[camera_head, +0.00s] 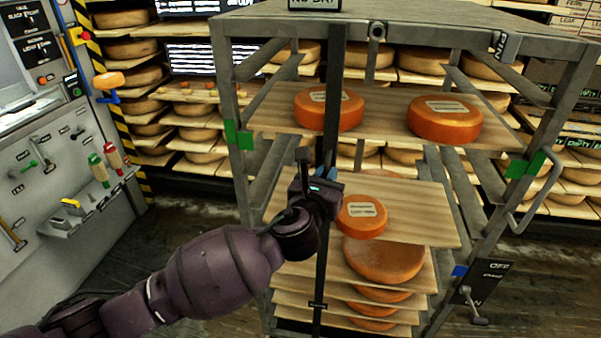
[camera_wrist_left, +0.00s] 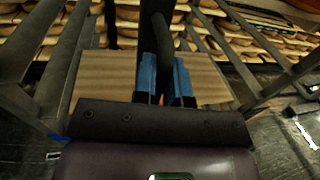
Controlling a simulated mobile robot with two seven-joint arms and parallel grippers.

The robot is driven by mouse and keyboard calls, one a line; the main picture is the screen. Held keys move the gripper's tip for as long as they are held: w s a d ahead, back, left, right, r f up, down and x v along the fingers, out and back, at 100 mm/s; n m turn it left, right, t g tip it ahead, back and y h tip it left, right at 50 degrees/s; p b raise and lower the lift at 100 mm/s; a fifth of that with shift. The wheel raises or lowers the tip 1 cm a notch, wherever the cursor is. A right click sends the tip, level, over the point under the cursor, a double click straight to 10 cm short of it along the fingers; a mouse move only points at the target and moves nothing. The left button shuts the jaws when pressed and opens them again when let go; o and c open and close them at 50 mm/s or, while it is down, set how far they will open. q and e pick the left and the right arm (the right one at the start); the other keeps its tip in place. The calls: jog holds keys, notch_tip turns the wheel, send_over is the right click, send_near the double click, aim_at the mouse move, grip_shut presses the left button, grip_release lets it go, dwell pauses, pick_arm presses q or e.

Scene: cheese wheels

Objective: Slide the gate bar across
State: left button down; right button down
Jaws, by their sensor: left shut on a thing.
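The gate bar (camera_head: 329,100) is a dark upright bar across the open front of the cheese rack (camera_head: 240,190). It stands a little left of the middle of the opening. My left gripper (camera_head: 325,174) is at the bar's mid-height. In the left wrist view, its blue fingers (camera_wrist_left: 166,82) are shut on the bar's dark handle (camera_wrist_left: 182,35), with the bar (camera_wrist_left: 153,12) just beyond. The fingers hide part of the handle. My right gripper is in neither view.
Orange cheese wheels (camera_head: 445,120) sit on the rack's boards. One board (camera_head: 420,215) sticks out behind the bar with a small wheel (camera_head: 361,217) at its front. A looped handle (camera_head: 540,195) is on the rack's right side. A tool panel (camera_head: 50,200) stands at left.

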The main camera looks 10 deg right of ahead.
pick_arm(q)
jog(key=s+d, duration=0.3)
jog(key=d, duration=0.7)
jog(key=shift+s+p, duration=0.15)
jog(key=shift+p, duration=0.3)
jog(key=c, duration=1.2)
grip_release()
jog(key=shift+d, duration=0.1)
jog(key=shift+a, duration=0.2)
jog(key=v, duration=1)
jog(key=shift+s, duration=0.35)
jog(key=shift+a, duration=0.1)
